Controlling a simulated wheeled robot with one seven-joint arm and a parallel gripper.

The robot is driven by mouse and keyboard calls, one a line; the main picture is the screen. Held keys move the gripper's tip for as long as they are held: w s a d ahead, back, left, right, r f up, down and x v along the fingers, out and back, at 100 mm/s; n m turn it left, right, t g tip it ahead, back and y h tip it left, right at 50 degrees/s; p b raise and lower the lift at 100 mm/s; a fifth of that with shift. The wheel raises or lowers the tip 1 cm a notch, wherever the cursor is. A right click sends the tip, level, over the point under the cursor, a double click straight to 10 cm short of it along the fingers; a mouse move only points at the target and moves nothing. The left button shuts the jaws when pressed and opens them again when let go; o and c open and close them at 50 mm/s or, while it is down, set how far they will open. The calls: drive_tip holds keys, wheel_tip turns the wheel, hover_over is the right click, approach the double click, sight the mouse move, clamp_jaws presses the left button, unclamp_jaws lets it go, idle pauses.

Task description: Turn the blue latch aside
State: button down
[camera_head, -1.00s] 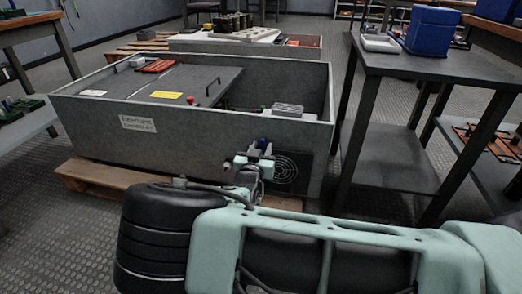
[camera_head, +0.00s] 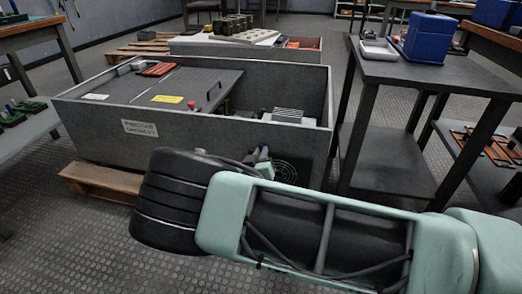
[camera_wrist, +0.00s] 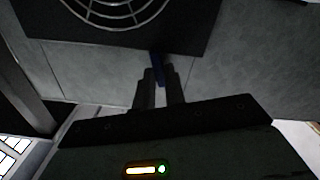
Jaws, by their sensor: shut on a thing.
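The blue latch (camera_wrist: 156,66) shows in the wrist view as a narrow blue strip between my fingertips, against the grey wall of the cabinet. My gripper (camera_wrist: 160,78) is shut on it, with one dark finger on each side. Most of the latch is hidden by the fingers, so its full turn angle cannot be told. In the head view my arm covers the latch and the gripper's fingers; only a small part of my wrist shows at the cabinet's front wall.
The open grey cabinet (camera_head: 95,130) stands on a wooden pallet (camera_head: 100,178). A round fan grille (camera_wrist: 115,8) is close to the gripper. A dark table (camera_head: 440,75) with a blue bin (camera_head: 432,38) stands right of the cabinet. The floor at front left is free.

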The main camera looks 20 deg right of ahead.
drive_tip(key=shift+a+f+n+p, duration=0.15)
drive_tip(key=shift+n+p, duration=1.25)
drive_tip(key=shift+n, duration=2.1)
drive_tip(key=shift+f+n+p, duration=0.15)
drive_tip(key=shift+n+p, duration=1.2)
drive_tip(key=shift+n, duration=2.15)
drive_tip(key=c, duration=1.5)
unclamp_jaws()
drive_tip(key=shift+o, duration=0.2)
drive_tip(key=p+v, duration=0.5)
drive_tip(key=v, duration=1.2)
drive_tip(key=shift+s+a, duration=0.1)
drive_tip(key=shift+a, duration=0.05)
